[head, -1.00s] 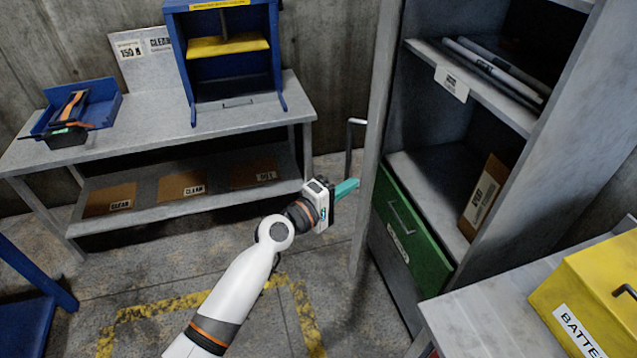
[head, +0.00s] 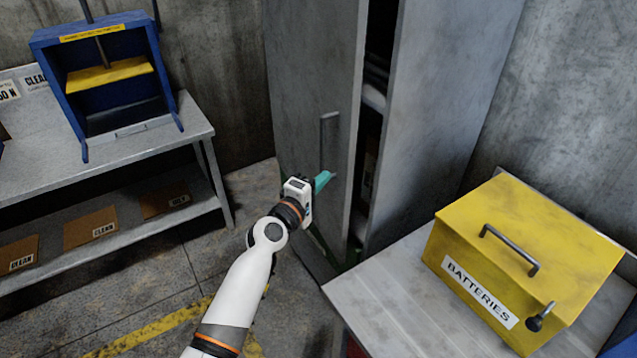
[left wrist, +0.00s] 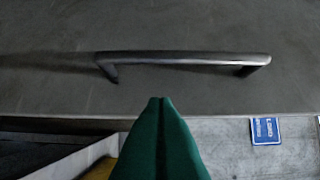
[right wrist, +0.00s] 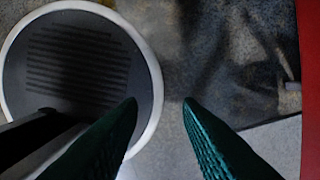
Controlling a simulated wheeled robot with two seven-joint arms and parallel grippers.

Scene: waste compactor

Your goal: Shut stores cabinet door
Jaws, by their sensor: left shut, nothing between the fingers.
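The grey stores cabinet door (head: 300,70) stands partly open. A dark gap shows between its free edge and the cabinet's side panel (head: 445,110). The door's dark bar handle (head: 329,142) shows in the head view and also lies across the left wrist view (left wrist: 185,57). My left gripper (head: 325,179) is shut and empty. Its teal fingertips are at the door's outer face, just below the handle; whether they touch it I cannot tell. My right gripper (right wrist: 160,103) is open and empty, seen only in the right wrist view.
A yellow batteries box (head: 520,265) stands on a grey bench (head: 385,305) right of the cabinet. A workbench (head: 100,165) with a blue press (head: 110,80) is at the left. Open floor (head: 160,290) lies between.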

